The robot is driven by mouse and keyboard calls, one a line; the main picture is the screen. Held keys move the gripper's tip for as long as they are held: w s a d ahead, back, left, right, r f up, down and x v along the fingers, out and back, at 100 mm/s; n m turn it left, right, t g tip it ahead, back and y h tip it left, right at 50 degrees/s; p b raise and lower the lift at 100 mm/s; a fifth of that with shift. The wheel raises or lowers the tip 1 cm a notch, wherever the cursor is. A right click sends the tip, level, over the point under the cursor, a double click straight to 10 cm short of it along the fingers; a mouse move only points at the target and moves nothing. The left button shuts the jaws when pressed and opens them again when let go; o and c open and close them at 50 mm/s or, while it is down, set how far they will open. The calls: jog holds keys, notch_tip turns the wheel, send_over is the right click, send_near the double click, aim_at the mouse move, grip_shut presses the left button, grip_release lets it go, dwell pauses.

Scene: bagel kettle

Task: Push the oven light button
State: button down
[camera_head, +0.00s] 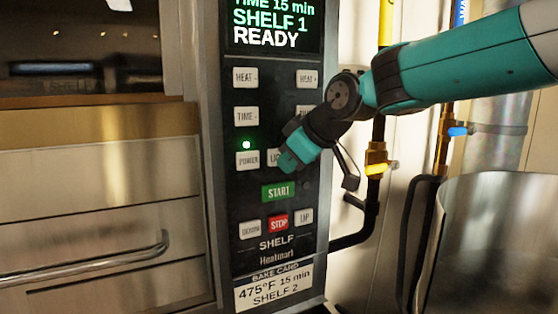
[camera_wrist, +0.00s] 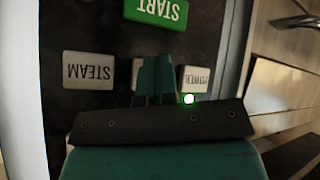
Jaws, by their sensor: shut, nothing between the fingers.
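The light button (camera_head: 274,157) is a white key in the row with the POWER button (camera_head: 248,159) on the dark oven control panel; only its left part and first letters show. My teal gripper (camera_head: 290,160) covers the rest of it. In the wrist view, turned upside down, my closed fingers (camera_wrist: 157,68) lie over the middle key (camera_wrist: 137,73), between the STEAM button (camera_wrist: 88,71) and the POWER button (camera_wrist: 195,79). Nothing is held. I cannot tell whether the fingertips touch the key.
A green START button (camera_head: 278,192) and a red STOP button (camera_head: 278,223) sit below. A green lamp (camera_head: 246,145) glows above POWER. The display (camera_head: 271,25) reads READY. Pipes with a yellow valve (camera_head: 376,160) and a metal kettle (camera_head: 505,240) stand at the right.

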jog(key=shift+s+d, duration=0.15)
jog(key=shift+s, duration=0.1)
jog(key=s+d+b, duration=0.2)
jog(key=s+b, duration=0.1)
jog(key=s, duration=0.2)
jog(key=shift+s+d, duration=0.15)
jog(key=shift+s, duration=0.15)
